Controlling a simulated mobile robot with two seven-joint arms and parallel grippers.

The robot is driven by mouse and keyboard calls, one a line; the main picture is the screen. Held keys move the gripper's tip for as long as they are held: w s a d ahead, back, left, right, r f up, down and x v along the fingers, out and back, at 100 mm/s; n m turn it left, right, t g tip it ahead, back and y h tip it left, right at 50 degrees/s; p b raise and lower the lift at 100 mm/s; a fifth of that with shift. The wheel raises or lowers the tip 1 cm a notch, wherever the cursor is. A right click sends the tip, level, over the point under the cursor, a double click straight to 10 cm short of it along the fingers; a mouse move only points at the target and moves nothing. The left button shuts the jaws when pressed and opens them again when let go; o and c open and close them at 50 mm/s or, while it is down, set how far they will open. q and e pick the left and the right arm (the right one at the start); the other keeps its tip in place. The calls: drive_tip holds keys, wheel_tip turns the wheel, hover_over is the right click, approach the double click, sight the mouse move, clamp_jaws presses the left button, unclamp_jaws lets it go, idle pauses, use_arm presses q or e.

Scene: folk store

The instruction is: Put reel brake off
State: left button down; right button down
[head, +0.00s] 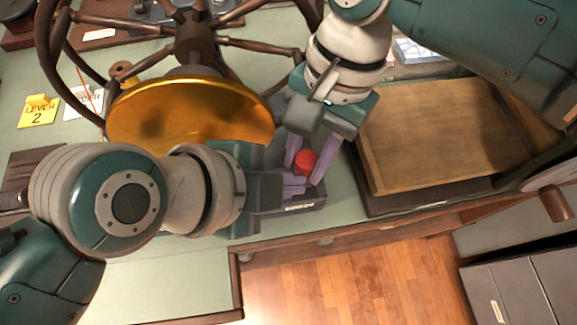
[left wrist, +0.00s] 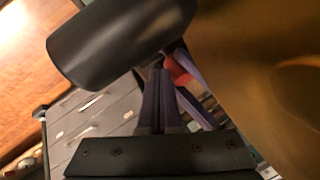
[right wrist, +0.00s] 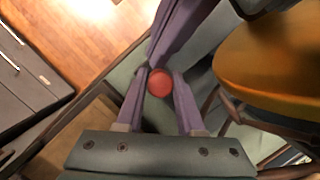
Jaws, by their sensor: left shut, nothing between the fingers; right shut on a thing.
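A round red knob (head: 306,161) stands over a dark base with a small label (head: 305,207) at the bench's front edge. I cannot tell for certain that it is the reel brake; its stem is hidden. My right gripper (head: 303,172) reaches down from above and is shut on the red knob, which also shows between its purple fingers in the right wrist view (right wrist: 160,83). My left gripper (head: 295,186) comes in from the left, shut and empty, its fingertips just below the knob in the head view. The left wrist view shows part of the knob (left wrist: 178,70) behind the fingers.
A large golden disc (head: 190,115) stands close to both grippers, with a dark spoked wheel (head: 195,40) behind it. A wooden board (head: 440,135) lies to the right. A yellow "LEVER 2" card (head: 38,112) lies at the left. Dark drawers (head: 525,290) stand at the lower right.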

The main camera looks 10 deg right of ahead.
drive_tip(key=shift+d+f, duration=0.1)
drive_tip(key=shift+s+a+f, duration=0.1)
drive_tip(key=shift+s+a, duration=0.15)
drive_tip(key=shift+s, duration=0.05)
drive_tip(key=c, duration=1)
unclamp_jaws()
drive_tip(key=o, duration=0.5)
drive_tip(key=shift+d, duration=0.1)
drive_tip(key=shift+w, duration=0.1)
